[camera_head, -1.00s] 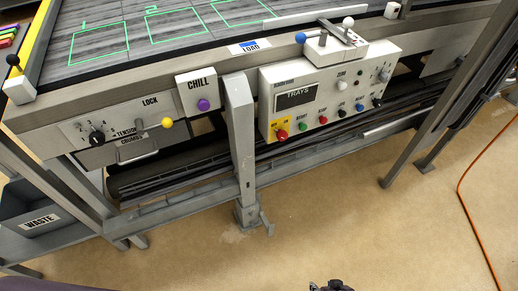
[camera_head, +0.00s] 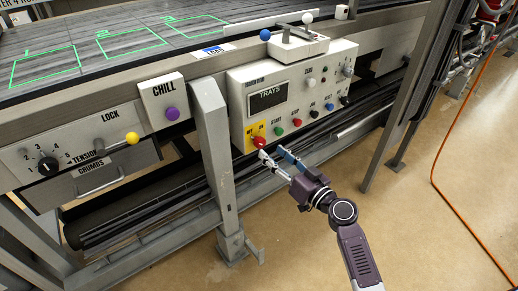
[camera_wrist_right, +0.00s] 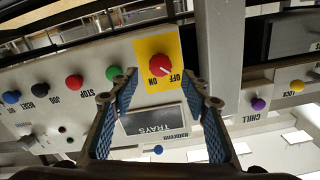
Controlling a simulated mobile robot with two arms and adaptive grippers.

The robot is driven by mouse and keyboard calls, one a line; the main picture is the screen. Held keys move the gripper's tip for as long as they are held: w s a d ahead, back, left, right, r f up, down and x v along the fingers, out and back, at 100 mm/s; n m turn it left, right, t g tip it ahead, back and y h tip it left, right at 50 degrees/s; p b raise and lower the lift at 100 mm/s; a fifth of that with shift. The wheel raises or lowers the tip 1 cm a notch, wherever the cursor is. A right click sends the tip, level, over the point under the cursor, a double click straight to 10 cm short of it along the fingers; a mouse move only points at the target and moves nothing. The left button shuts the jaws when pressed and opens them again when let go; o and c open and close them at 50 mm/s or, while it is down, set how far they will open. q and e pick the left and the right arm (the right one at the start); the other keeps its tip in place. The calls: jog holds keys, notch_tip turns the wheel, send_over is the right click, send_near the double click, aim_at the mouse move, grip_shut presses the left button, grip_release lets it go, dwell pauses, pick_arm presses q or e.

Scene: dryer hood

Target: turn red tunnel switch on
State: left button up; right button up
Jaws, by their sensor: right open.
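The red switch (camera_head: 259,142) is a round red knob on a yellow plate (camera_head: 256,130) at the lower left of the white TRAYS control panel. In the right wrist view the red knob (camera_wrist_right: 159,65) shows a white mark slanting toward the OFF lettering; the ON lettering is beside it. My right gripper (camera_head: 273,154) is open and empty, with its fingertips just in front of and below the knob. In the right wrist view its blue-padded fingers (camera_wrist_right: 163,80) stand on either side of the yellow plate. I cannot tell whether they touch the knob. My left gripper is out of view.
Green, red, black and blue buttons (camera_head: 329,107) run along the panel right of the switch. A grey post (camera_head: 215,150) stands close to its left. A purple CHILL knob (camera_head: 172,113) and yellow LOCK knob (camera_head: 132,138) are farther left. The floor (camera_head: 410,215) in front is clear.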

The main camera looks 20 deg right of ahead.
aim_at(262, 145)
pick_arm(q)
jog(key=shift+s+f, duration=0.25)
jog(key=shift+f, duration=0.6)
pick_arm(e)
jog(key=x, duration=0.5)
jog(key=shift+w+a+f, duration=0.1)
jog(key=shift+w+a, duration=0.05)
jog(key=shift+w, duration=0.2)
jog(key=c, duration=1.2)
